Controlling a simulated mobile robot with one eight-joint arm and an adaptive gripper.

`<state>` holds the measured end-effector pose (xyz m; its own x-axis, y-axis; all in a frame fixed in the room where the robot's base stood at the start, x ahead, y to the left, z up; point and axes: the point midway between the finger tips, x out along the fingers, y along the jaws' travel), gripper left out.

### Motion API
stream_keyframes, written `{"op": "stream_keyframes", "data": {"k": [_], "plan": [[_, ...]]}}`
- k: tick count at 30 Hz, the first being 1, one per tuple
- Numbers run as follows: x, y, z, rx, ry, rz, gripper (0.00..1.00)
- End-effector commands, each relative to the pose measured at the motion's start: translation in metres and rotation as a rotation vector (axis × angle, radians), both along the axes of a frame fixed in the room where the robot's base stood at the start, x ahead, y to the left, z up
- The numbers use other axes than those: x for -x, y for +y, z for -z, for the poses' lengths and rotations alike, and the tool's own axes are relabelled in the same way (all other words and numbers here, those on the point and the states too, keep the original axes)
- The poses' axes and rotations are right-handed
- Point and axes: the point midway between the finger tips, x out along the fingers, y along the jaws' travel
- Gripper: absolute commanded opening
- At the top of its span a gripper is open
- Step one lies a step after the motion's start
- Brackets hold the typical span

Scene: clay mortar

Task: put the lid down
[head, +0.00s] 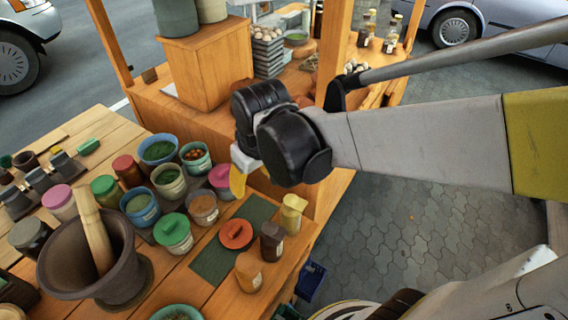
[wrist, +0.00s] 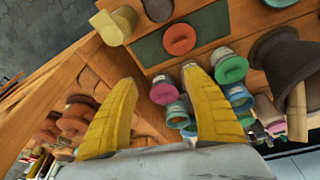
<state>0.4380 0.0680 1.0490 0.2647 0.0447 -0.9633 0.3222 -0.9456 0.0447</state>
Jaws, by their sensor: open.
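An orange-red lid (head: 235,234) with a small knob lies flat on a dark green mat (head: 210,266) on the wooden table. The wrist view also shows the lid (wrist: 180,39) on the mat, beyond my fingertips. My gripper (head: 239,186) is above the table, behind the lid in the head view and apart from it. In the wrist view its yellow fingers (wrist: 158,78) are spread wide with nothing held between them. In the head view my wrist hides part of the gripper.
A brown mortar (head: 117,262) with a wooden pestle (head: 95,230) stands at the left. Several pots crowd the table, including a green-lidded one (head: 174,232). Small jars (head: 271,241) stand right of the mat. A second wooden counter (head: 180,108) is behind.

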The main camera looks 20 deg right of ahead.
Motion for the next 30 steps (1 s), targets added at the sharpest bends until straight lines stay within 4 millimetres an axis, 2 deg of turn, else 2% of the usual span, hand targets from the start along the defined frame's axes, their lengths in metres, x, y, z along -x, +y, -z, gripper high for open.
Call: {"op": "stream_keyframes", "data": {"k": [3,6,12,16,24,28,30], "plan": [[0.026,-0.026,-0.028,-0.032,-0.103,0.104,0.59],[0.045,-0.043,-0.043,-0.056,-0.187,0.181,0.59],[0.071,-0.064,-0.056,-0.092,-0.306,0.287,0.59],[0.077,-0.069,-0.059,-0.101,-0.338,0.314,0.59],[0.078,-0.069,-0.059,-0.103,-0.344,0.319,0.59],[0.078,-0.069,-0.049,-0.103,-0.344,0.318,0.59],[0.078,-0.069,-0.051,-0.103,-0.343,0.318,0.59]]}}
